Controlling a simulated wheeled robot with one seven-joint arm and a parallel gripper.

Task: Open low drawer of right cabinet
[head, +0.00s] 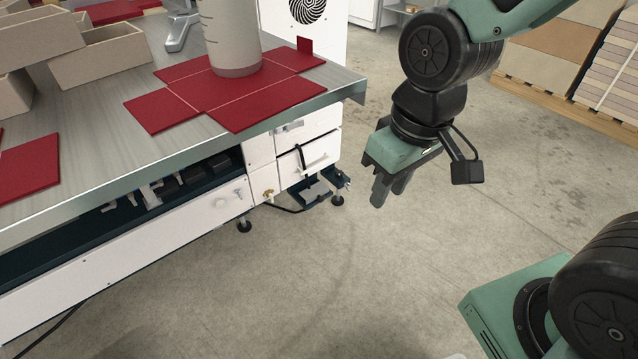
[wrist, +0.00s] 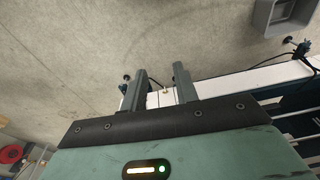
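The white right cabinet (head: 262,158) sits under the right end of the metal-topped table. It has an upper drawer front (head: 318,127) and a low drawer front (head: 292,170) with a pale handle (head: 318,164); the low drawer looks shut. A black cable hangs in front of it. My gripper (head: 391,188) points downward over the floor, to the right of the cabinet and apart from it. In the wrist view its two fingers (wrist: 158,88) stand apart with nothing held between them. A white edge of the machine shows behind the fingers there; the drawer handle cannot be made out.
The table edge (head: 300,108) overhangs the cabinet, with red box blanks (head: 240,105) and a pale column on top. Open concrete floor (head: 300,270) lies in front. Stacked board (head: 560,55) on a pallet is at the back right.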

